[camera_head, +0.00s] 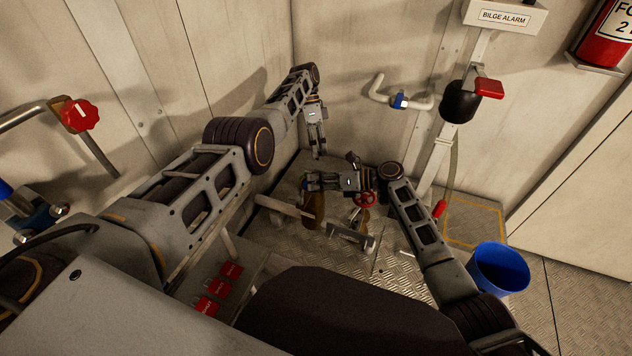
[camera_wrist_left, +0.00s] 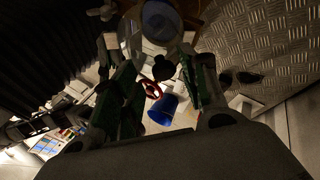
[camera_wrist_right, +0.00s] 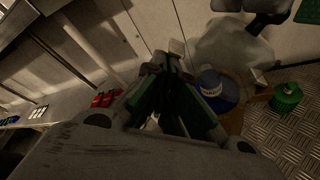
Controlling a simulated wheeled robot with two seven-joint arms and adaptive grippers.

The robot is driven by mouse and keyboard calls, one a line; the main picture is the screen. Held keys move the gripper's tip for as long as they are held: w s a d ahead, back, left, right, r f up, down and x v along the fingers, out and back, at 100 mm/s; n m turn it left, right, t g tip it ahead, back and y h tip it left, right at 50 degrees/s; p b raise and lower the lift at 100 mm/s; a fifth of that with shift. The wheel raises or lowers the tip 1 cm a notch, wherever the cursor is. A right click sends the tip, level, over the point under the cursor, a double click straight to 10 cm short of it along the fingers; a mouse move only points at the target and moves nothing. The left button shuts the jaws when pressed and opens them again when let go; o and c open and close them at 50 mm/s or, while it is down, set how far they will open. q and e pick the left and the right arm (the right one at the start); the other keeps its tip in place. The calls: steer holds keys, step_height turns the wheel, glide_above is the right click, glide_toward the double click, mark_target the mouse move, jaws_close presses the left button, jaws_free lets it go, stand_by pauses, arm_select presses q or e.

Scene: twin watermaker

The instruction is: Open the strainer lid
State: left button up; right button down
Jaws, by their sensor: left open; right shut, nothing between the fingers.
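In the right wrist view, a round blue-grey lid with partly legible white lettering (camera_wrist_right: 210,84), apparently the strainer lid, sits on a body inside a brown ring, just right of my right fingers. My right gripper (camera_wrist_right: 166,62) is shut and empty; no contact with the lid shows. In the head view, my right gripper (camera_head: 312,181) lies low and points left. My left gripper (camera_head: 318,152) is open above it, fingers down. In the head view, the lid is hidden.
A red handwheel (camera_head: 365,199) is close to my right gripper. A green ribbed knob (camera_wrist_right: 287,97) stands right of the lid. Red padlocks (camera_head: 219,288) lie at the lower left. A blue bucket (camera_head: 500,268) stands on the right floor. Walls close in behind.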

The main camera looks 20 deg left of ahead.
arm_select(q)
steer(key=shift+w+d+r+m+t+h, duration=1.5)
steer(key=shift+d+r+t, duration=0.8)
steer(key=shift+d+r, duration=1.25)
steer(key=s+d+r+m+t+h, duration=0.25)
steer(key=s+r, duration=0.35)
steer(key=s, duration=0.3)
steer(key=s+d+r+m+t+h, duration=0.1)
steer(key=s+d+r+m+h, duration=0.1)
steer(key=s+d+r+m, duration=0.35)
steer(key=s+a+f+n+y, duration=0.1)
steer(key=s+f+n+y, duration=0.1)
steer(key=s+f+n, duration=0.35)
steer(key=s+a+f+n+t+y, duration=0.1)
steer(key=s+a+f+n+y, duration=0.15)
steer(key=f, duration=0.65)
steer(key=s+a+f+n+y, duration=0.1)
steer(key=s+f+n, duration=0.2)
steer(key=f+n, duration=0.3)
steer(key=s+a+f+n+y, duration=0.3)
steer(key=s+f+n, duration=0.4)
steer(key=s+f, duration=0.7)
steer(key=shift+s+g+y, duration=0.35)
steer(key=shift+s+y, duration=0.2)
steer(key=shift+y, duration=0.25)
